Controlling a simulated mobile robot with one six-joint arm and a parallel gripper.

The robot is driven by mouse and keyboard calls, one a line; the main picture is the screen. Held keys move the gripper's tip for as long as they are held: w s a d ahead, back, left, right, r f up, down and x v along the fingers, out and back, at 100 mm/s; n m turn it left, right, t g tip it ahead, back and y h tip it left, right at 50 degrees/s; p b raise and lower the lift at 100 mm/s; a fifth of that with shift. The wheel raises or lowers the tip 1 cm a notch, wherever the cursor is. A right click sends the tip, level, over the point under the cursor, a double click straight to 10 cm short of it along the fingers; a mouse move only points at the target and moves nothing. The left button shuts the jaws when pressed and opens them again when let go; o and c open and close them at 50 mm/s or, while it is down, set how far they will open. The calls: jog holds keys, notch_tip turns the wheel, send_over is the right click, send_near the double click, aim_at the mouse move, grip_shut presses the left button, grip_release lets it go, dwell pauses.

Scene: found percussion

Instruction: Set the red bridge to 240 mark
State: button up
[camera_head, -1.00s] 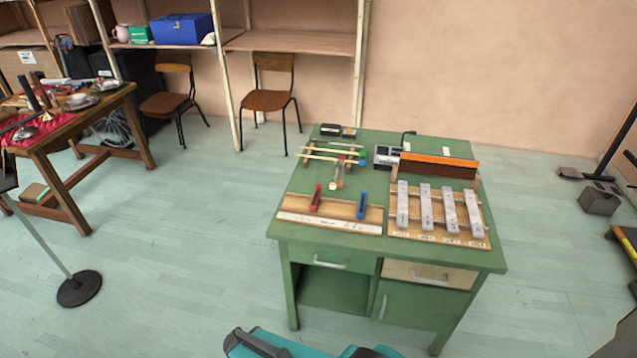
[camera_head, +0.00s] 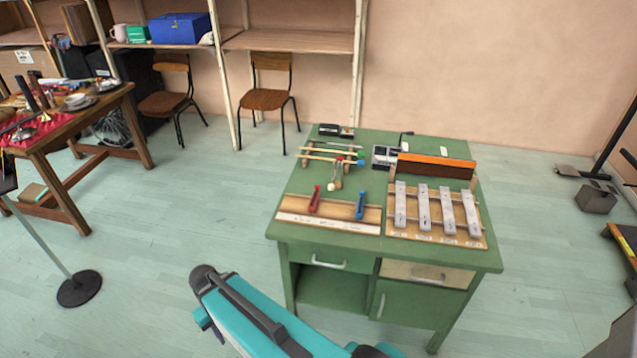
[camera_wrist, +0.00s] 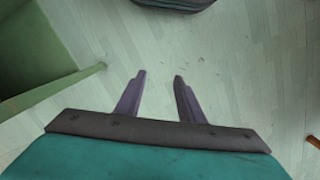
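The red bridge (camera_head: 315,199) stands on a wooden board with a pale scale strip (camera_head: 330,223) along its front edge, at the front left of the green desk. A blue bridge (camera_head: 361,206) stands to its right on the same board. The scale's marks are too small to read in the head view. My gripper (camera_wrist: 159,84) shows in the wrist view with its two fingers apart and nothing between them, above bare floor. The gripper is not visible in the head view, where my teal arm is in front of the desk. No bridge is in the wrist view.
The green desk (camera_head: 283,233) also holds metal bars on a wooden frame (camera_head: 436,237) at the right, mallets (camera_head: 330,152) on a rack, and a grey device (camera_head: 384,156). Chairs and shelves stand behind.

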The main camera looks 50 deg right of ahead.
jog(key=w+d+r+m+t, duration=0.1)
jog(key=w+d+r+t, duration=0.1)
jog(key=w+d+r, duration=0.6)
jog(key=w+d+r+t, duration=0.1)
jog(key=w+d+r, duration=0.5)
jog(key=d, duration=0.4)
jog(key=m+t+h, duration=0.1)
jog(key=t, duration=0.2)
send_near(318, 186)
jog(key=v, duration=0.6)
jog(key=shift+w+a+r, duration=0.1)
jog(key=shift+a+r, duration=0.05)
jog(key=shift+a, duration=0.1)
jog(key=shift+p+x, duration=2.2)
jog(key=shift+x, duration=4.75)
jog(key=shift+d, duration=0.1)
grip_shut()
